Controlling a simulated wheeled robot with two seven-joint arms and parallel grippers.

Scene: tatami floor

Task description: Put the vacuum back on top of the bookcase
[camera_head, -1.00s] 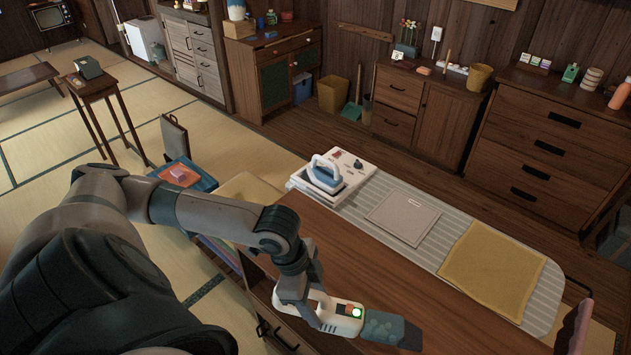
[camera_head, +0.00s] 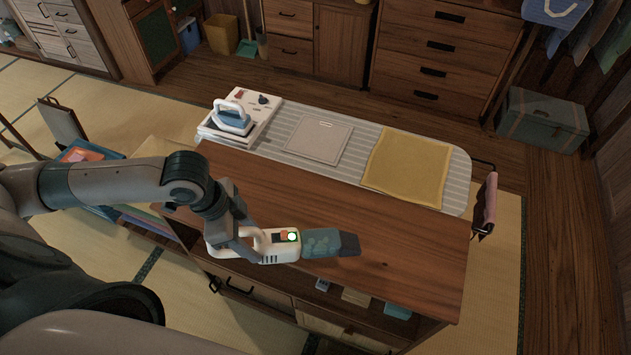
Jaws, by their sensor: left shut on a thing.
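The handheld vacuum (camera_head: 282,245) has a white body with a green-lit button and a dark translucent nozzle pointing right. My left gripper (camera_head: 238,240) is shut on the vacuum at its handle, at the left end of the body. The vacuum appears over the front part of the wooden top of the bookcase (camera_head: 400,250); whether it touches the top I cannot tell. The bookcase is low, with open shelves and drawers on its front side. My right gripper is not in view.
Behind the bookcase stands an ironing board (camera_head: 358,141) with a blue iron (camera_head: 232,118), a grey square panel (camera_head: 318,138) and a yellow cloth (camera_head: 408,167). The right part of the bookcase top is clear. A trunk (camera_head: 541,120) stands at the far right.

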